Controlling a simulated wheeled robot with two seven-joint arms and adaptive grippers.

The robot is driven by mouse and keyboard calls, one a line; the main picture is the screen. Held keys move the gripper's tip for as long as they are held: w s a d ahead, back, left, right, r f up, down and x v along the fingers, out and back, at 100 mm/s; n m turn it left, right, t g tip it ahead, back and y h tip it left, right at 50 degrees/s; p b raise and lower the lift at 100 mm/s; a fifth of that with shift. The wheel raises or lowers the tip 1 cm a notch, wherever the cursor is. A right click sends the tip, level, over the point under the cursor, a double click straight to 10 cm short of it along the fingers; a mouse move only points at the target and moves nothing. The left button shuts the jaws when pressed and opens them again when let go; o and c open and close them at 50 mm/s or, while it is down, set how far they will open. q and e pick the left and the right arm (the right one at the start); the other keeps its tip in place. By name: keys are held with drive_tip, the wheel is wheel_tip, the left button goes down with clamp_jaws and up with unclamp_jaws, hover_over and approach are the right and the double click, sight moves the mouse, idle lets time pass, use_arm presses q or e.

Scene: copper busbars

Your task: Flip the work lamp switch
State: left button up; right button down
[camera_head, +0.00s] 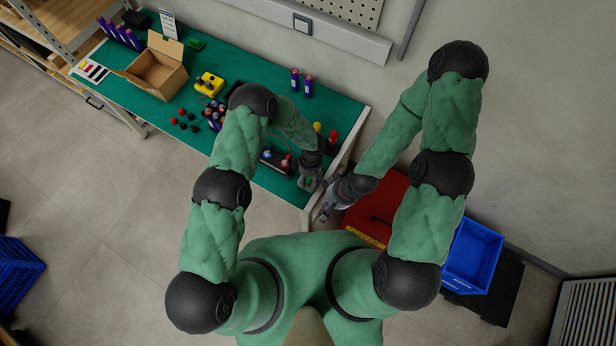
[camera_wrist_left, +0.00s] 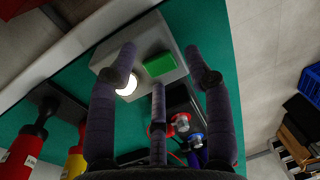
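A grey box (camera_wrist_left: 150,60) with a green rectangular switch (camera_wrist_left: 158,64) and a bright white round lamp (camera_wrist_left: 127,85) sits on the green bench top (camera_wrist_left: 215,30). In the head view the box is mostly hidden beneath my left gripper (camera_head: 311,182), near the bench's right end. My left gripper's fingers (camera_wrist_left: 158,65) are spread and empty in the left wrist view, with the green switch showing between them. I cannot tell whether any finger touches the box. My right gripper (camera_head: 326,212) hangs just beyond the bench's right corner, too small to read its fingers.
A black unit with red (camera_wrist_left: 181,122) and blue (camera_wrist_left: 195,141) knobs stands beside the box. Red (camera_wrist_left: 22,155) and yellow (camera_wrist_left: 75,162) bottles stand close by. A cardboard box (camera_head: 158,66) is farther left. A blue crate (camera_head: 472,255) stands right of my right arm.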

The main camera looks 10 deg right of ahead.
sight(308, 180)
use_arm(q)
clamp_jaws()
drive_tip(key=shift+w+t+h+b, duration=0.1)
drive_tip(key=shift+t+h+b, duration=0.2)
drive_tip(key=shift+t+b, duration=0.15)
drive_tip(key=shift+r, duration=0.15)
drive_tip(key=shift+o, duration=1.1)
unclamp_jaws()
drive_tip(key=shift+o, duration=0.6)
drive_tip(key=shift+r, duration=3.65)
